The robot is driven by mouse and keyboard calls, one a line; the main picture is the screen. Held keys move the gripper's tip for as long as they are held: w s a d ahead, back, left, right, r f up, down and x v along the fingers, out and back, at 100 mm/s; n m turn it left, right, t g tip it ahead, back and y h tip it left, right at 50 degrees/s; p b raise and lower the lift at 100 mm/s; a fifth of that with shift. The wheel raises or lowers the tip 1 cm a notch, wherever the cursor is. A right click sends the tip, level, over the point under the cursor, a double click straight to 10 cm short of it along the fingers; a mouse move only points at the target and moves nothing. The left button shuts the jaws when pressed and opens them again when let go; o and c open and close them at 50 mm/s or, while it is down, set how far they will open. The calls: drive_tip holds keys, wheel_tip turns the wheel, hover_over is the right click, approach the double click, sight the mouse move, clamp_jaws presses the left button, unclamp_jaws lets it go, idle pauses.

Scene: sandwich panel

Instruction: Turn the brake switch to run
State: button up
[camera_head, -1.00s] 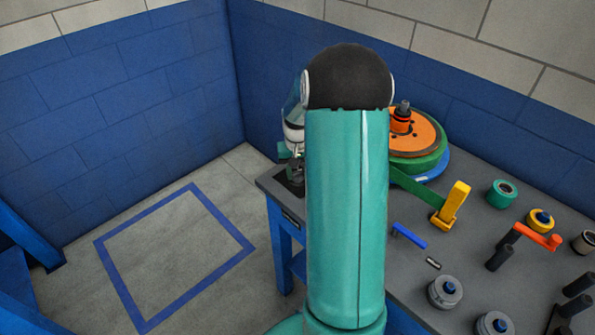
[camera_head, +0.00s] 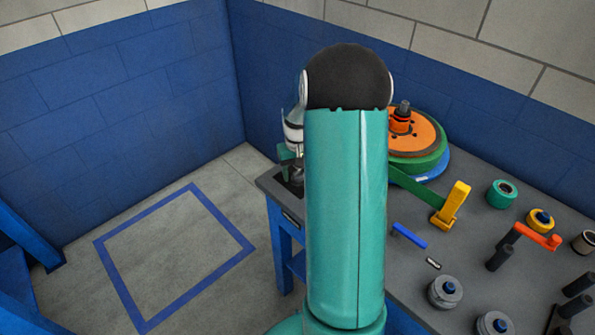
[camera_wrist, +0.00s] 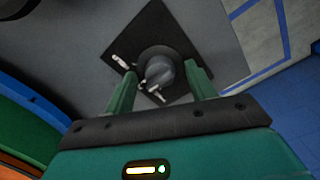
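The brake switch is a dark grey round knob (camera_wrist: 160,72) on a black square plate (camera_wrist: 148,28) with small white marks, seen in the wrist view. What the marks say is too small to read. My gripper (camera_wrist: 161,69) has its two green fingers apart, one on each side of the knob in the picture. A gap shows between each finger and the knob's grip; I cannot tell how deep the fingers reach. In the head view my gripper (camera_head: 291,160) is over the bench's left corner, partly hidden by my arm, with the black plate (camera_head: 284,186) below it.
The grey bench (camera_head: 480,270) holds a large orange and green disc (camera_head: 425,138), a yellow-handled lever (camera_head: 455,204), a blue bar (camera_head: 409,236), an orange handle (camera_head: 538,237) and several knobs. Open floor with a blue square outline (camera_head: 172,258) lies left of the bench.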

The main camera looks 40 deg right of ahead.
sight(298, 171)
wheel_tip(298, 171, up, 14)
idle(0.7)
drive_tip(key=shift+f, duration=0.1)
